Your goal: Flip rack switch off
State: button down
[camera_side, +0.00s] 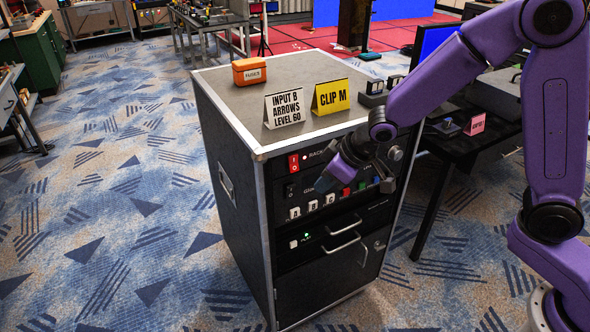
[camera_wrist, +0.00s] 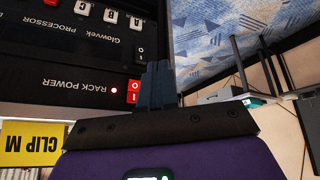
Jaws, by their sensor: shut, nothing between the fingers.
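The red rack switch (camera_side: 294,163) is a rocker marked with 0 and 1 at the top left of the cabinet's front panel. It also shows in the wrist view (camera_wrist: 133,92), upside down, beside the words RACK POWER and a lit red lamp (camera_wrist: 114,90). Which half of the rocker is pressed in is too small to tell. My gripper (camera_side: 342,172) is in front of the panel, to the right of the switch, hiding part of the lettering. In the wrist view its dark blue fingers (camera_wrist: 157,80) are together and empty, close beside the red switch; contact cannot be told.
A black rocker (camera_side: 291,191) sits just below the red one, with white A B C buttons (camera_side: 313,206) lower. Drawer handles (camera_side: 342,226) stick out below. On the cabinet top (camera_side: 222,95) stand an orange box (camera_side: 249,71) and sign cards (camera_side: 284,108).

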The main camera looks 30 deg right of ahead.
jog(key=shift+w, duration=0.2)
jog(key=w+f, duration=0.2)
jog(key=w, duration=0.6)
jog(key=shift+f, duration=0.35)
jog(key=shift+w, duration=0.1)
dwell(2.0)
jog(key=shift+w+f, duration=0.1)
jog(key=shift+w, duration=0.2)
jog(key=shift+w+f, duration=0.15)
jog(key=shift+w, duration=0.25)
dwell(0.7)
jog(key=shift+s, duration=0.1)
jog(key=shift+s+r, duration=0.25)
jog(key=shift+s, duration=0.45)
jog(key=shift+s+r, duration=0.25)
jog(key=shift+s, duration=0.55)
jog(key=shift+s+r, duration=0.3)
jog(key=shift+s, duration=0.5)
jog(key=shift+s+r, duration=0.25)
jog(key=shift+s, duration=0.55)
